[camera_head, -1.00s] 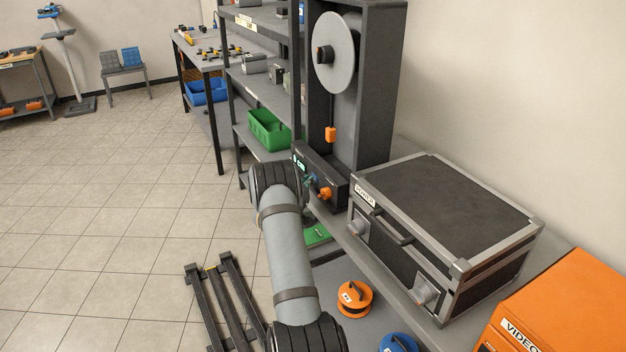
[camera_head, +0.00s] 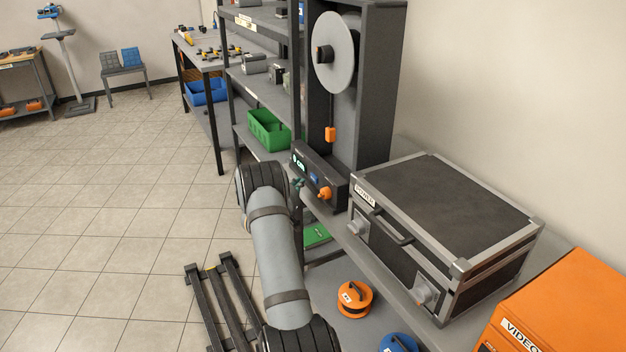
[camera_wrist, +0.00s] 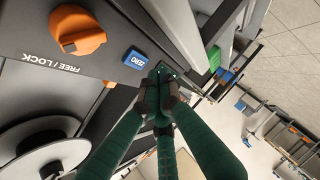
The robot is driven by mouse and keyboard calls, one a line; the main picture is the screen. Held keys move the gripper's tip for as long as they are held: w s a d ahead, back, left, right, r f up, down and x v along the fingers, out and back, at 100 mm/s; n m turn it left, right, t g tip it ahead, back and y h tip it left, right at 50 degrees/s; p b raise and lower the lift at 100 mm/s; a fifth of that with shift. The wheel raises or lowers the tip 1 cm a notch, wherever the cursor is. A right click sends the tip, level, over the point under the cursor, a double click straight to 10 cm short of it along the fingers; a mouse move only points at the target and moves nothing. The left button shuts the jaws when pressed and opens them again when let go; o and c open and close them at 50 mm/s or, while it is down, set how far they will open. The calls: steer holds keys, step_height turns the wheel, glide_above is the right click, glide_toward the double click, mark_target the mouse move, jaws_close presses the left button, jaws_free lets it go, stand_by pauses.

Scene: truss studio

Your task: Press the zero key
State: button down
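The blue zero key (camera_wrist: 134,58), labelled ZERO, sits on the dark control panel (camera_wrist: 35,40) in the wrist view, beside the orange FREE/LOCK knob (camera_wrist: 78,32). In the head view the key (camera_head: 313,178) shows between the lit display (camera_head: 299,160) and the orange knob (camera_head: 325,193). My gripper (camera_wrist: 160,88) has dark green fingers drawn together at the tips, with nothing seen between them. In the wrist view the tips are just to the right of and below the key, not covering it. In the head view they appear apart from the panel face.
A grey reel (camera_head: 336,54) and a hanging orange piece (camera_head: 331,134) are above the panel. A black case (camera_head: 450,215) stands to the right on the shelf. A green bin (camera_head: 268,130) is to the left. Open tiled floor lies left of my arm.

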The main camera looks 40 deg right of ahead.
steer(key=a, duration=0.3)
steer(key=shift+w+a, duration=0.2)
steer(key=shift+w, duration=0.2)
stand_by(0.4)
steer(key=shift+s+d+r+p, duration=0.1)
steer(key=shift+s+d+p, duration=0.1)
steer(key=shift+d+p, duration=0.55)
steer(key=a, duration=0.2)
steer(key=w+a, duration=0.1)
steer(key=a, duration=0.2)
steer(key=shift+w+a+b, duration=0.15)
steer(key=shift+b, duration=0.2)
